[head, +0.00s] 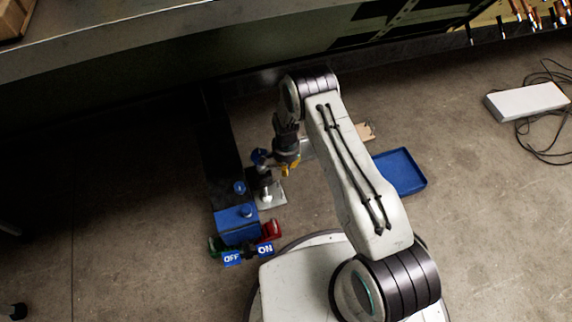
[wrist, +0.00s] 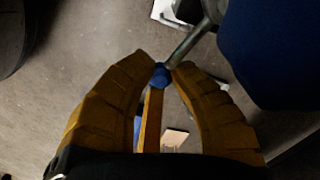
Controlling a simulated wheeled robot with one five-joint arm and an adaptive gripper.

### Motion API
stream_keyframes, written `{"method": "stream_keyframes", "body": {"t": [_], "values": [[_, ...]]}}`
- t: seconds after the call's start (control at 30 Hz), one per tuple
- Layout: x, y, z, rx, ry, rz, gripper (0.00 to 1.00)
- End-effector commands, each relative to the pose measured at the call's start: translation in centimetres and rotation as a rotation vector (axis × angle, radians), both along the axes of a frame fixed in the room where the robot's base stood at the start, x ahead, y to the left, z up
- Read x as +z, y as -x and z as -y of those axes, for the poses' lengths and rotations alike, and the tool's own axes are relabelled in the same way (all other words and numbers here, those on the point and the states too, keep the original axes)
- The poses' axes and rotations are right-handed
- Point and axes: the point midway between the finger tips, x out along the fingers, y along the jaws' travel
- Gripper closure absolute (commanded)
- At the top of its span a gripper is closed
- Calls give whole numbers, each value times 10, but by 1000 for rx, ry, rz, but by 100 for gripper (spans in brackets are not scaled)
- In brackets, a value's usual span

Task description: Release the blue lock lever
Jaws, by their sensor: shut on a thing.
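The blue lock lever shows in the wrist view as a blue knob (wrist: 160,76) on a grey metal rod (wrist: 188,46) that runs to the upper right. My gripper (wrist: 163,68) has its yellow fingertips closed on this knob, one on each side. In the head view my gripper (head: 291,169) is low beside the dark fixture and its metal bracket (head: 271,195). The knob cannot be told apart from the fingers there.
A large blue part (wrist: 275,50) fills the right of the wrist view, close to the fingers. A blue ON/OFF box (head: 238,222) stands at the front of the fixture. A blue tray (head: 402,171) lies on the floor to the right.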

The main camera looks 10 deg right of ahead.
Motion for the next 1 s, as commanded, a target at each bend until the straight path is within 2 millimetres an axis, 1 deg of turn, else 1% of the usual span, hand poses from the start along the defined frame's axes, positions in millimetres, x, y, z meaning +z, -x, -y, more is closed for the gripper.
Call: {"method": "stream_keyframes", "body": {"t": [0.03, 0.17, 0.5, 0.7, 1.0], "values": [[-2, 6, 2, -25, 3, -11, 100], [-2, 15, 0, -119, 4, -13, 100], [-2, 39, -11, -435, 5, -14, 100], [-3, 51, -19, -603, 7, -14, 100], [-3, 61, -30, -781, 10, -14, 100]]}}
